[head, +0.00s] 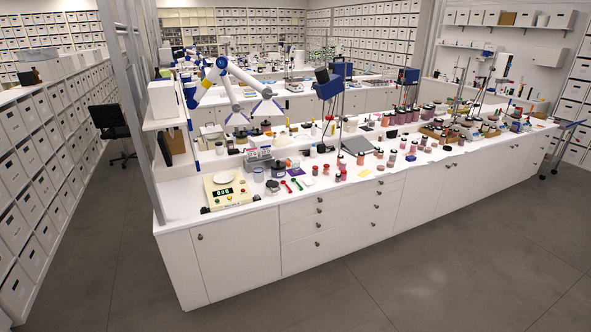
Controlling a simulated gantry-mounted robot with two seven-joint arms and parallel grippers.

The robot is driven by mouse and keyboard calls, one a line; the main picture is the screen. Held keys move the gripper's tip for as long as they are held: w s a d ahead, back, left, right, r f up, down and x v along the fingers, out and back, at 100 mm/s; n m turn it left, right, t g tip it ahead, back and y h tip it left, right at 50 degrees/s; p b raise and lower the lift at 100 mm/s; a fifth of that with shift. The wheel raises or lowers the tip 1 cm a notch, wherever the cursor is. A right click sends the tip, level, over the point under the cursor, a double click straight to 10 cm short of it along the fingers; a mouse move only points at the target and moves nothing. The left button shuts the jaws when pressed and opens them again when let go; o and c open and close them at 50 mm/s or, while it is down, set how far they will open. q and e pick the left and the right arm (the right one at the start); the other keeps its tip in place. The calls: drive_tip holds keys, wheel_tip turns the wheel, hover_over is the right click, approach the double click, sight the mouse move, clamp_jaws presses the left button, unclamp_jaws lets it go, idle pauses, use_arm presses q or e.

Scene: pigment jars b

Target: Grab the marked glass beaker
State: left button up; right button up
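A small clear glass vessel (258,175) stands on the white bench, just right of the balance, near the front left. It looks like a beaker, but it is too small for me to make out any marking on it. Other small glass pieces may stand among the jars further back, too small to tell apart. Neither of my grippers shows in the head view, and nothing is seen touching the vessel.
The yellowish balance (229,191) with a lit display stands at the bench's left end. A dark jar (279,170), small spoons and many pigment jars (393,157) crowd the top. White extraction arms (234,88) hang above. The grey floor (400,285) in front is clear.

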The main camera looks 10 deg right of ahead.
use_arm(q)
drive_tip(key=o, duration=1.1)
